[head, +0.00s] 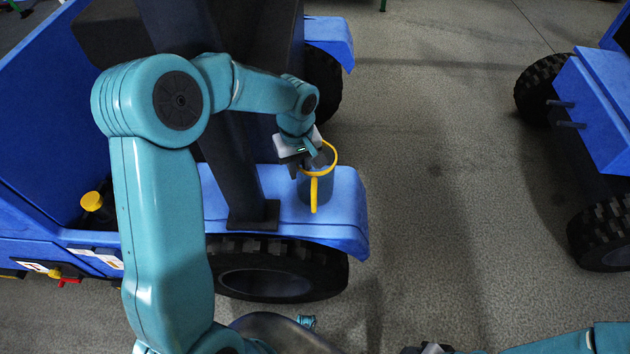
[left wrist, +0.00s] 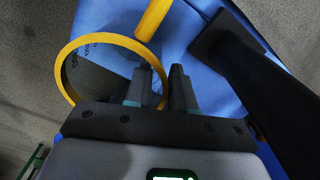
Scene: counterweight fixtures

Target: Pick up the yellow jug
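The jug (head: 318,188) has a blue-grey body with a yellow rim and a yellow handle. It stands on the blue fender over a wheel. In the left wrist view its round yellow rim (left wrist: 66,62) is at the left and its handle (left wrist: 154,18) at the top. My left gripper (head: 311,162) is at the jug's rim. In the left wrist view one finger is over the jug's opening and the other outside, with the rim between them. I cannot tell whether they press on it. My right gripper (head: 430,348) shows only partly at the bottom edge.
The blue vehicle's fender (head: 345,215) and black wheel (head: 270,275) are beneath the jug. A dark post (head: 235,165) rises left of it. A yellow cap (head: 92,201) is farther left. Another blue vehicle (head: 595,105) stands at right. The grey floor between is clear.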

